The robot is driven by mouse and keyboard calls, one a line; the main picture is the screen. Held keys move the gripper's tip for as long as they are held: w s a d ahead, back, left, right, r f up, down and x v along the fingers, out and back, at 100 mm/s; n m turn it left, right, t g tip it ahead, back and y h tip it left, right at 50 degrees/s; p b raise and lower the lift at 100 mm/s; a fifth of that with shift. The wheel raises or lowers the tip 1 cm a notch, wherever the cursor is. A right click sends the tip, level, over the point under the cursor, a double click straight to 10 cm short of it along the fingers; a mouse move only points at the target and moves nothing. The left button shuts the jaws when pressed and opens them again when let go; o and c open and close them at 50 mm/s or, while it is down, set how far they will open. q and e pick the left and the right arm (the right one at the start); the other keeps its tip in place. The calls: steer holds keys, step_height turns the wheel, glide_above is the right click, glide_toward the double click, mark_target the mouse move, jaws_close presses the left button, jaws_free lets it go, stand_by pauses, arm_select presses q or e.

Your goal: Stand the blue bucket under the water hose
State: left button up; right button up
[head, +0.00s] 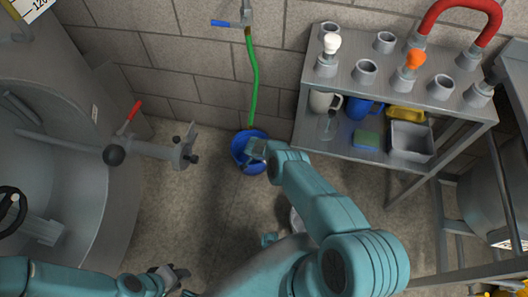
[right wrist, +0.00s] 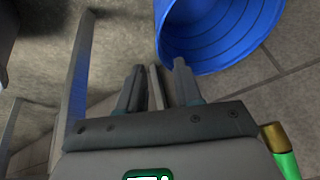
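The blue bucket (head: 240,158) stands on the floor by the brick wall in the head view. Its open inside and rim fill the upper right of the right wrist view (right wrist: 222,30). The green water hose (head: 253,85) hangs from a tap on the wall, its lower end just above the bucket; its brass end (right wrist: 273,135) shows in the right wrist view. My right gripper (right wrist: 157,80) is open, its fingers beside the bucket's rim; whether they touch it I cannot tell. In the head view my forearm partly hides it. My left gripper (head: 180,279) is open and empty, low in the head view.
A metal shelf rack (head: 345,157) with mugs, a sponge and a tray stands at the right. A large grey tank (head: 75,225) with a red-handled valve (head: 134,110) stands at the left. Bare floor (head: 190,215) lies between them.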

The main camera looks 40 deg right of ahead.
steer(key=s+a+r+n+g+y, duration=0.1)
steer(key=s+a+r+n+y, duration=0.3)
steer(key=a, duration=0.6)
steer(key=s+a+r+n+y, duration=0.3)
steer(key=s+a+r, duration=0.2)
steer(key=a, duration=0.5)
arm_select(q)
steer(key=shift+r, duration=0.3)
arm_select(e)
steer(key=s+a+r+n, duration=0.2)
steer(key=s+r+n, duration=0.1)
steer(key=s+r, duration=0.4)
steer(key=s+a+r+n+g+y, duration=0.1)
steer(key=s+a+r+n, duration=0.1)
steer(key=s+r, duration=0.5)
steer(key=s+a, duration=0.1)
steer(key=s, duration=0.4)
steer(key=shift+n, duration=0.4)
steer(key=shift+s+a, duration=0.1)
steer(key=shift+s, duration=0.1)
